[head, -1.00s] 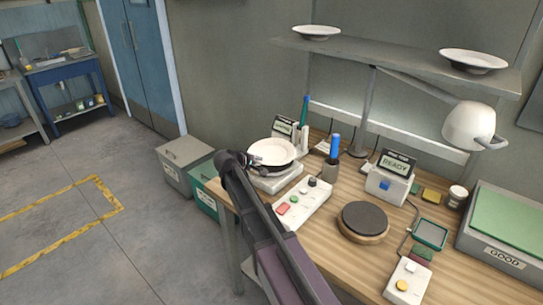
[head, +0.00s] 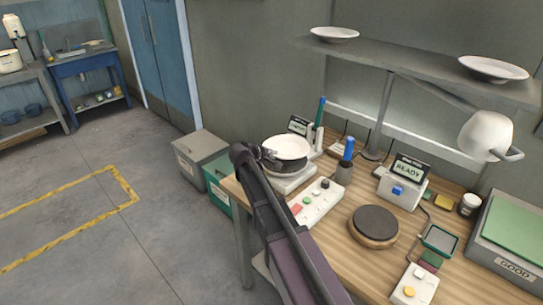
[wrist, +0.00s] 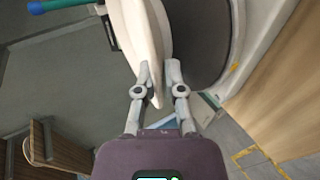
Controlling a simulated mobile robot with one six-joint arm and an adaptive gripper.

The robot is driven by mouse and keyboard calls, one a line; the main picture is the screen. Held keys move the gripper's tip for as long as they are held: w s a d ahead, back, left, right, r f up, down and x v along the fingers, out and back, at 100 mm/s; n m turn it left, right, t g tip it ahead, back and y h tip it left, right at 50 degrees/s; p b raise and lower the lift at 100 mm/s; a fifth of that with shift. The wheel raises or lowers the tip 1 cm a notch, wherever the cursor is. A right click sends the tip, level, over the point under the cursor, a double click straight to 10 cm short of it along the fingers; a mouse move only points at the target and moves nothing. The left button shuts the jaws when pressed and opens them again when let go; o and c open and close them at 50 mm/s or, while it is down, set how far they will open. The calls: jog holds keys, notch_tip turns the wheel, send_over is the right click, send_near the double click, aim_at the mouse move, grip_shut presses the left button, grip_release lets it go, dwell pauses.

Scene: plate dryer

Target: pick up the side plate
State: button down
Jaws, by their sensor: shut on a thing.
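A white side plate (head: 288,147) is at the back left of the bench, just over a dark round disc (head: 284,168) on a white scale-like device. My gripper (head: 268,156) reaches it from the left and is shut on its near rim. In the wrist view, the plate (wrist: 144,35) shows nearly edge-on, its rim between my two fingers (wrist: 158,78). The dark disc (wrist: 203,40) lies beside it in that view. The plate looks slightly raised from the disc; whether any part still touches is hard to tell.
Two more white plates (head: 334,34) (head: 493,68) sit on the shelf above. A button box (head: 316,203), a pen cup (head: 344,172) and a lamp (head: 486,136) stand nearby. Grey (head: 202,155) and green bins stand left of the bench. Floor at left is clear.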

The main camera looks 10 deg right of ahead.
jog(key=s+a+r+p, duration=0.1)
jog(key=s+a, duration=0.1)
jog(key=s, duration=1.4)
jog(key=shift+a+r, duration=0.2)
jog(key=shift+r, duration=0.2)
jog(key=shift+w, duration=0.1)
